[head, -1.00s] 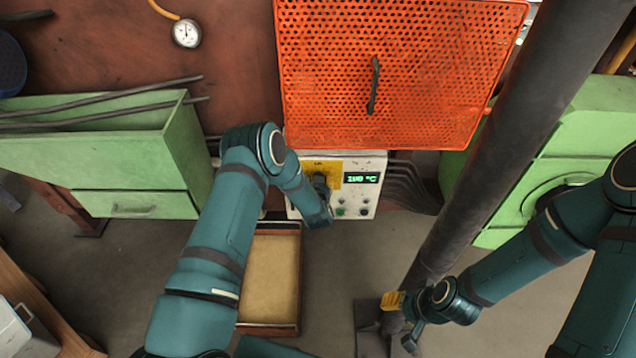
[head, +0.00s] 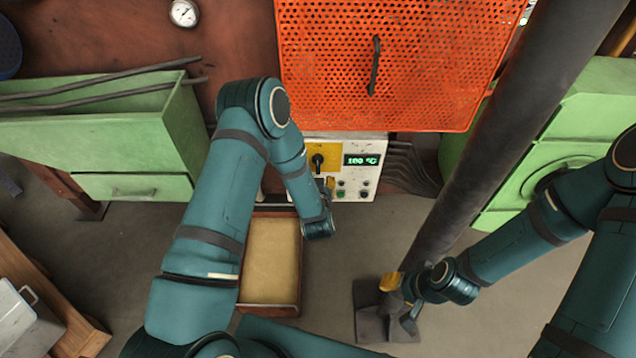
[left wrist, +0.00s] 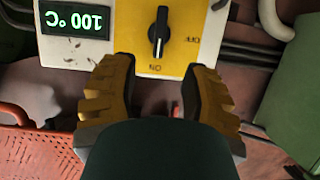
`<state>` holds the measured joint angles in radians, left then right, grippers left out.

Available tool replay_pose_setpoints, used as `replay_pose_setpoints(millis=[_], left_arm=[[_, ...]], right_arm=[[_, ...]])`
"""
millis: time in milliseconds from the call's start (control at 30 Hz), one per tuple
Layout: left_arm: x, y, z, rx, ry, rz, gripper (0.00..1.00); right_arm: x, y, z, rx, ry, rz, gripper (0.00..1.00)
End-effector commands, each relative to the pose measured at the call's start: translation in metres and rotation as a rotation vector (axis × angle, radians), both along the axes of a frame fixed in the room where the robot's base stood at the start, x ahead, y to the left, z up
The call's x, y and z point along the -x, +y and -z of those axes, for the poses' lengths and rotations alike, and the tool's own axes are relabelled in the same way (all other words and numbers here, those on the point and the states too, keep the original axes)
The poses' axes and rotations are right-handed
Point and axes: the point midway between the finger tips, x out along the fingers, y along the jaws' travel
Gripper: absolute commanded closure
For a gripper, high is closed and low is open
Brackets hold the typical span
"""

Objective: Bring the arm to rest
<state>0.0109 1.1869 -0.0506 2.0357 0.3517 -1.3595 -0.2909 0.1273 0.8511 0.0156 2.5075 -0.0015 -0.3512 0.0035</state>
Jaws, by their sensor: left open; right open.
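My left arm (head: 222,205) reaches up from the bottom of the head view and bends down in front of the control panel (head: 368,140). Its gripper (left wrist: 157,88) shows in the left wrist view with two yellow ridged fingers spread apart and nothing between them. In the head view the wrist hides most of that gripper. The black rotary knob (left wrist: 158,32) on the yellow plate is clear of the fingers, and it also shows in the head view (head: 318,161). My right gripper (head: 399,298) is open and empty at the lower right, near the column's foot.
The panel's green display (head: 361,160) reads 100 °C. An orange perforated guard (head: 430,60) hangs above. A dark slanted column (head: 470,165) stands beside the right arm. A shallow tray (head: 298,265) lies below the left wrist. A green cabinet (head: 130,150) stands left.

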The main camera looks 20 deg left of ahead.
Motion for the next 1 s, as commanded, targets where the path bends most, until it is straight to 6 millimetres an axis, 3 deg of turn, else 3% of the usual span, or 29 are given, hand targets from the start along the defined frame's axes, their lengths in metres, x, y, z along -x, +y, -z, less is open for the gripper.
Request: replay_pose_setpoints(millis=[667, 767, 867, 1000], left_arm=[[0.007, -0.003, 0.002, 0.029, 0.035, 0.015, 0.54], [0.024, -0.011, 0.009, 0.107, 0.134, 0.058, 0.54], [0.057, -0.025, 0.018, 0.225, 0.297, 0.122, 0.54], [0.124, -0.047, 0.022, 0.384, 0.565, 0.214, 0.54]], right_arm=[[0.000, 0.000, 0.000, 0.000, 0.000, 0.000, 0.53], [0.000, 0.000, 0.000, 0.000, 0.000, 0.000, 0.53], [0.000, 0.000, 0.000, 0.000, 0.000, 0.000, 0.53], [0.000, 0.000, 0.000, 0.000, 0.000, 0.000, 0.53]])
